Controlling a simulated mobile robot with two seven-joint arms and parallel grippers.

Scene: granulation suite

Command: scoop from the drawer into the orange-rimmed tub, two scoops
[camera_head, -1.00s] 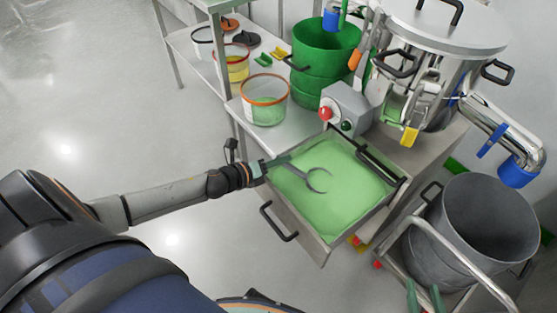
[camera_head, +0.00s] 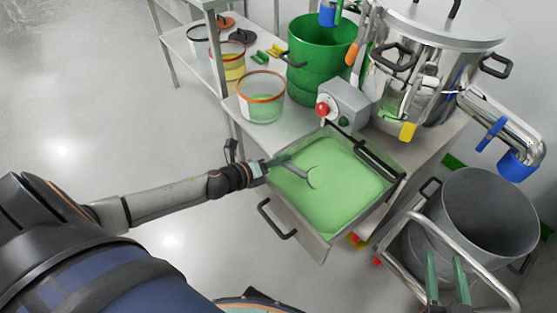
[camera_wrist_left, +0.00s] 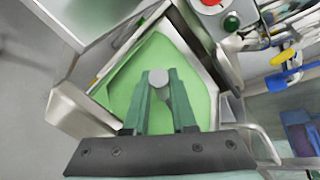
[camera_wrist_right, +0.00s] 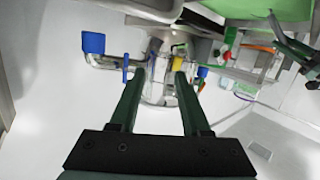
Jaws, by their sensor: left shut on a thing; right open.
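The open drawer (camera_head: 270,213) is filled with light green powder (camera_head: 345,190). My left gripper (camera_head: 280,162) reaches over the drawer's left side and is shut on the handle of a grey metal scoop (camera_head: 298,172). The scoop's curved head is at the powder, partly hidden; how deep it sits I cannot tell. In the left wrist view the scoop (camera_wrist_left: 160,78) shows as a grey end between the fingers. The orange-rimmed tub (camera_head: 262,106) stands on the bench behind the drawer, with green powder inside. My right gripper (camera_head: 446,262) is open and empty over the cart.
A control box (camera_head: 345,106) with a red button stands behind the drawer, right of the tub. A tall green bin (camera_head: 318,65) and a steel vessel (camera_head: 435,65) stand behind. A grey bucket (camera_head: 485,220) stands at right. Floor at left is clear.

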